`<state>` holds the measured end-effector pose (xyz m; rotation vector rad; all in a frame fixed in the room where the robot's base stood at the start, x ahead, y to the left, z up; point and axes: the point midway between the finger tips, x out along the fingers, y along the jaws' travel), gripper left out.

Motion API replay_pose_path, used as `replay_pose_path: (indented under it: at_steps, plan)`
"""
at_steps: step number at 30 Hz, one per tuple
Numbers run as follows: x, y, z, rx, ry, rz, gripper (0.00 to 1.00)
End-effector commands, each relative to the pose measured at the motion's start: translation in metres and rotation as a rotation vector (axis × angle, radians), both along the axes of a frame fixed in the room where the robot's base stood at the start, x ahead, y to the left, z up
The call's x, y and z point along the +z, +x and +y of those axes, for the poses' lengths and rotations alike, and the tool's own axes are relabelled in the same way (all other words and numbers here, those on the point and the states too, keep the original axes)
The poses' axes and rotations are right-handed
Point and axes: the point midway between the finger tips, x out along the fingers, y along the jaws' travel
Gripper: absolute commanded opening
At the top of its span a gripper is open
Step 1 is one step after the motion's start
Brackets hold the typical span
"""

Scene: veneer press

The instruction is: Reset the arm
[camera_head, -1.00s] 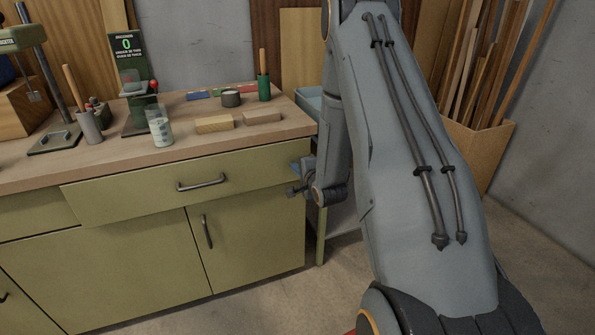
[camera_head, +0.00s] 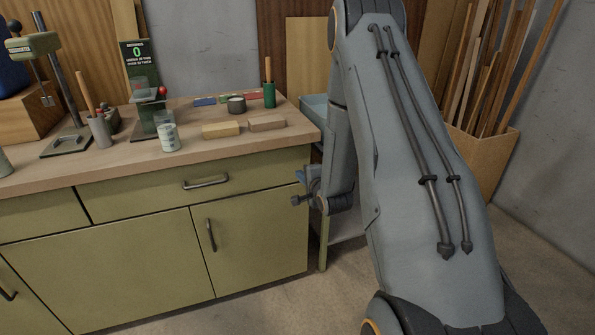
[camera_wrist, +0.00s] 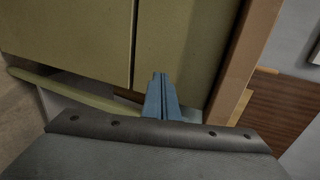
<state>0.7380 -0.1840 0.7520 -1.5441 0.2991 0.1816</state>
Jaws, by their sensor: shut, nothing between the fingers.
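My gripper (camera_wrist: 160,90) shows in the wrist view as two blue fingers pressed together, with nothing between them. Beyond the fingers is the green cabinet (camera_wrist: 180,45). In the head view my folded arm stands at the right. The gripper end is small and partly hidden there, beside the right end of the cabinet (camera_head: 255,235) and below the level of the bench top. I cannot tell whether it touches anything.
A light blue tray (camera_head: 314,106) is right of the bench. A bin of wood strips (camera_head: 480,155) stands behind my arm. Floor shows at the front.

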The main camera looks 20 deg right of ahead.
Motion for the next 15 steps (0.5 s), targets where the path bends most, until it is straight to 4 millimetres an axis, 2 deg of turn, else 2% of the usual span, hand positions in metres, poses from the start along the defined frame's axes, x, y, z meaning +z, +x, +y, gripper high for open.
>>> replay_pose_path:
  at_steps: [1,6,12,15]
  plan:
    - [0.005,-0.012,-0.002,-0.004,0.0,-0.002,0.0]
    - [0.014,-0.046,0.008,0.004,0.0,0.0,0.0]
    - [0.023,-0.073,0.011,0.007,0.0,0.0,0.0]
    - [0.025,-0.081,0.012,0.007,0.001,0.0,0.0]
